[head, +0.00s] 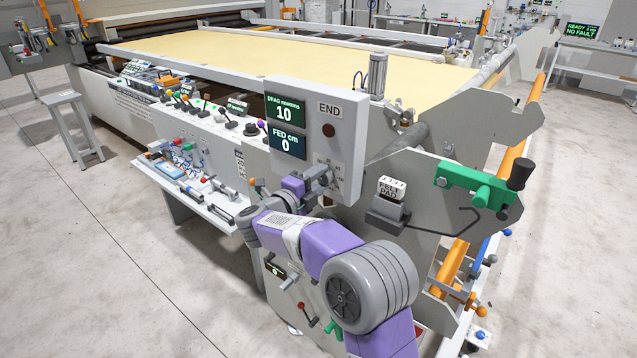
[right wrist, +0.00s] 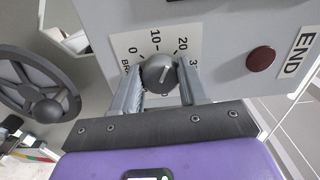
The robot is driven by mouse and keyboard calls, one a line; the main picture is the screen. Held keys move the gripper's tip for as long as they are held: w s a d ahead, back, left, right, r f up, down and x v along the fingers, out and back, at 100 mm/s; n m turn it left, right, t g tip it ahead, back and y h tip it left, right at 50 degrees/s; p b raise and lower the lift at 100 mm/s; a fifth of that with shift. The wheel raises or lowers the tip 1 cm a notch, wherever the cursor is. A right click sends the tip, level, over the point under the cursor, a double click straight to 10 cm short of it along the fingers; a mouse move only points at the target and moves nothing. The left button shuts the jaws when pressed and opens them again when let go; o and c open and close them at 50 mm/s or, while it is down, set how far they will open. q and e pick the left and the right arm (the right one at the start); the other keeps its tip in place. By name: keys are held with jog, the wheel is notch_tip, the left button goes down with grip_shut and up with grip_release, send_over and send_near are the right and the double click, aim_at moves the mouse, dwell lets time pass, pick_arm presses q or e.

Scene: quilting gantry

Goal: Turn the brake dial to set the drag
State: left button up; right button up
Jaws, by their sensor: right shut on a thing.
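The brake dial (right wrist: 157,73) is a round dark grey knob with a pale pointer line. It sits on a white scale plate (right wrist: 124,44) marked 0, 10, 20 and a partly hidden 3. My right gripper (right wrist: 160,82) is shut on the dial, one finger on each side of it. In the head view my right gripper (head: 318,183) is at the lower part of the grey END panel (head: 345,125) and hides the dial. The FED cm display (head: 286,145) reads 0. My left gripper is not in view.
A dark red button (right wrist: 261,59) is on the panel beside the dial. A grey handwheel (right wrist: 38,85) shows at left in the wrist view. A felt pad (head: 391,188) and a green crank (head: 478,185) are right of the panel. Control levers line the left.

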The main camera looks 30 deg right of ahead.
jog(key=o, duration=1.1)
jog(key=shift+c, duration=0.2)
jog(key=shift+a, duration=0.1)
jog(key=v, duration=0.7)
jog(key=shift+a+p, duration=0.2)
jog(key=shift+p, duration=0.25)
jog(key=shift+s+f, duration=0.1)
